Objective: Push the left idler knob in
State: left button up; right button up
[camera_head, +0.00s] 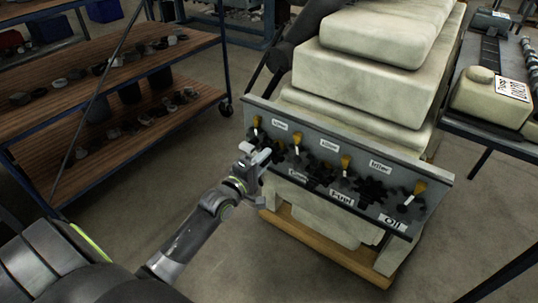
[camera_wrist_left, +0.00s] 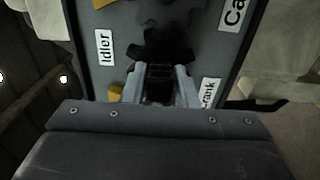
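A grey control panel (camera_head: 352,172) carries white labels and black gear-shaped knobs. The leftmost black knob (camera_head: 278,151), by the first "Idler" label (camera_head: 280,126), is at the panel's left end. My left gripper (camera_head: 259,154) is just in front of and left of this knob. In the left wrist view, a black gear knob (camera_wrist_left: 165,40) lies straight ahead of the fingers (camera_wrist_left: 160,72), between an "Idler" label (camera_wrist_left: 105,47) and a "Crank" label (camera_wrist_left: 209,93). The fingers stand apart. I cannot tell whether they touch the knob. My right gripper is not in view.
Yellow-tipped levers (camera_head: 346,161) stick out among the knobs along the panel. A large cream engine body (camera_head: 365,70) stands behind it. A wooden-shelved rack (camera_head: 120,75) is at the left, and a bench (camera_head: 481,131) is at the right. The floor left of the panel is clear.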

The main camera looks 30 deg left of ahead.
pick_arm(q)
grip_shut()
jog(key=shift+w, duration=0.2)
jog(key=shift+w+d, duration=0.1)
jog(key=shift+w, duration=0.85)
jog(key=o, duration=1)
grip_release()
